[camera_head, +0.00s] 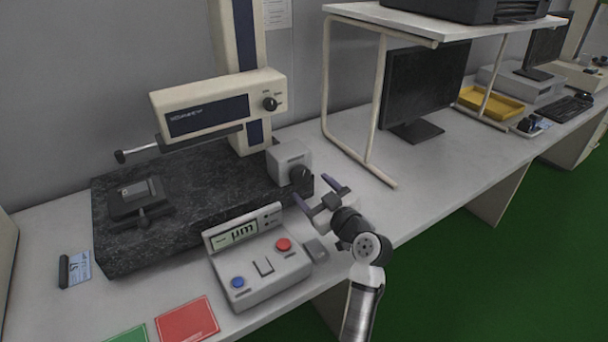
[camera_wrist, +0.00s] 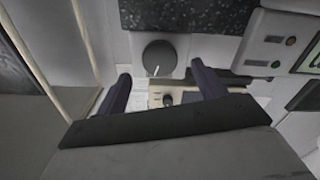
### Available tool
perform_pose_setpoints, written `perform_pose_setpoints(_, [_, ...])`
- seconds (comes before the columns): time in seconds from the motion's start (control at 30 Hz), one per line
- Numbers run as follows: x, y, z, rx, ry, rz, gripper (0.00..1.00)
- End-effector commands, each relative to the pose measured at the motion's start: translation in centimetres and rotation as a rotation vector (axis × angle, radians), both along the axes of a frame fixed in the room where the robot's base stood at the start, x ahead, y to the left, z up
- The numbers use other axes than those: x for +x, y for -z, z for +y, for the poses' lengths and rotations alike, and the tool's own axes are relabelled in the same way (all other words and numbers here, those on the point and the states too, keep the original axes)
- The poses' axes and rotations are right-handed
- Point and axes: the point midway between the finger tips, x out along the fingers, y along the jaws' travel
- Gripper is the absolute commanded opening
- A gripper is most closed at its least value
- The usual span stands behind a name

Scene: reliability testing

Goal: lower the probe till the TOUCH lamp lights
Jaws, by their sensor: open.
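The measuring stand's cream carriage (camera_head: 220,103) carries a dark horizontal probe bar (camera_head: 185,143) that ends at the left in a small dark tip. It hangs above a small dark fixture (camera_head: 138,197) on the granite plate. A grey box with a black knob (camera_head: 300,174) sits at the plate's right end. My gripper (camera_head: 316,192) is open and empty in front of this knob. In the wrist view the knob (camera_wrist: 159,58) lies between and beyond the fingertips (camera_wrist: 161,73), apart from them. Small lamps (camera_wrist: 291,41) show on the display panel; their labels are unreadable.
A control box (camera_head: 260,272) with a µm display, a red and a blue button stands just left of my gripper. Red (camera_head: 187,320) and green cards lie at the front edge. A white shelf frame (camera_head: 367,90) and monitor (camera_head: 425,90) stand behind to the right.

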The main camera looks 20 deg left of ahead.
Motion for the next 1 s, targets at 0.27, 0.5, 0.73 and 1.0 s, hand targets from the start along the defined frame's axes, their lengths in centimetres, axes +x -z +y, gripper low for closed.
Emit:
perform_pose_setpoints(0.27, [2.7,-0.2,3.4,0.001,0.000,0.000,0.70])
perform_pose_setpoints(0.5, [3.3,0.0,4.1,-0.001,0.001,0.000,0.70])
perform_pose_setpoints(0.73, [3.3,0.0,4.1,0.000,0.001,-0.001,0.65])
perform_pose_setpoints(1.0, [3.2,0.0,4.1,0.000,0.001,0.000,0.29])
